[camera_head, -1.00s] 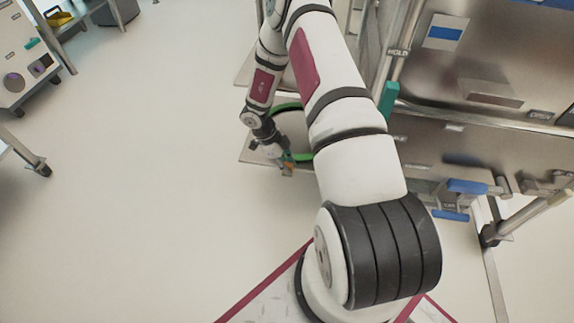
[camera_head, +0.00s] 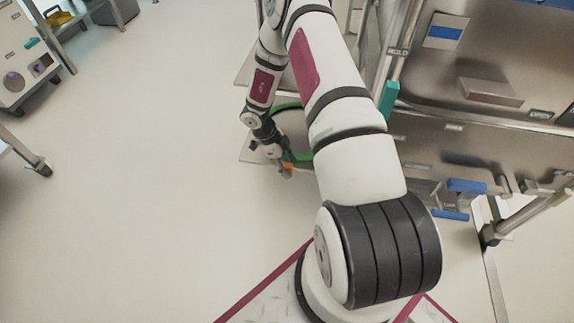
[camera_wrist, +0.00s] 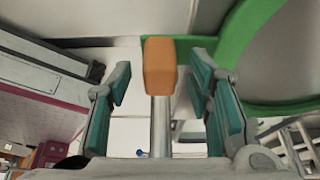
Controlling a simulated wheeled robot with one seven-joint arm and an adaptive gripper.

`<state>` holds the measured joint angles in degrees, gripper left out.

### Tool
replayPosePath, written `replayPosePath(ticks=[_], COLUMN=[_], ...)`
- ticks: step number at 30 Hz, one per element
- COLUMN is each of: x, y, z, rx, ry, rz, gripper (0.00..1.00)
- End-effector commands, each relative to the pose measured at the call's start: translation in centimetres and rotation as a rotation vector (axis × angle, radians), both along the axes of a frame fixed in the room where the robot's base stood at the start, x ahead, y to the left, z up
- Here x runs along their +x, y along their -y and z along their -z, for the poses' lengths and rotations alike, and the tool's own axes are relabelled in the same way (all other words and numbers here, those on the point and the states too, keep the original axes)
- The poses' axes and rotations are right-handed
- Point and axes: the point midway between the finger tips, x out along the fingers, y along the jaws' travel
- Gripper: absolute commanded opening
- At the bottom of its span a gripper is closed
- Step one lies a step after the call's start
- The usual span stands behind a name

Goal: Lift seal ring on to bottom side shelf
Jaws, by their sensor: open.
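The seal ring is a green ring (camera_head: 300,157) on the low side shelf (camera_head: 249,152), partly hidden behind my arm in the head view. In the wrist view the green ring (camera_wrist: 238,38) curves along the upper right. Its orange handle (camera_head: 287,172) points outward past the shelf edge. In the wrist view the orange handle (camera_wrist: 160,66) and a metal rod stand between my teal fingers. My gripper (camera_wrist: 162,82) is open, with a gap on both sides of the handle. In the head view my gripper (camera_head: 278,157) is small beside the handle.
A steel rack with blue handles (camera_head: 467,186) stands on the right, close to my arm. A machine cart (camera_head: 25,60) and a table leg (camera_head: 30,157) are at the far left. The floor (camera_head: 140,180) between is clear.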

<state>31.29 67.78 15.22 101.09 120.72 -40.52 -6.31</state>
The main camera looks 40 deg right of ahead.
Motion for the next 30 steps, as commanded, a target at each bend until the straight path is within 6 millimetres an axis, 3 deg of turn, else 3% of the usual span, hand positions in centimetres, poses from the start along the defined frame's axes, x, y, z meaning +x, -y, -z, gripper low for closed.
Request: replayPosePath(ticks=[7,21,30], x=[0.6,3.2,3.6], y=[-0.4,-2.4,-2.9], z=[-1.6,-9.6,-11.1], rx=[-0.001,-0.001,0.0], ry=[0.002,0.002,0.0], rz=[0.001,0.001,0.0], gripper=[0.46,0.46,0.46])
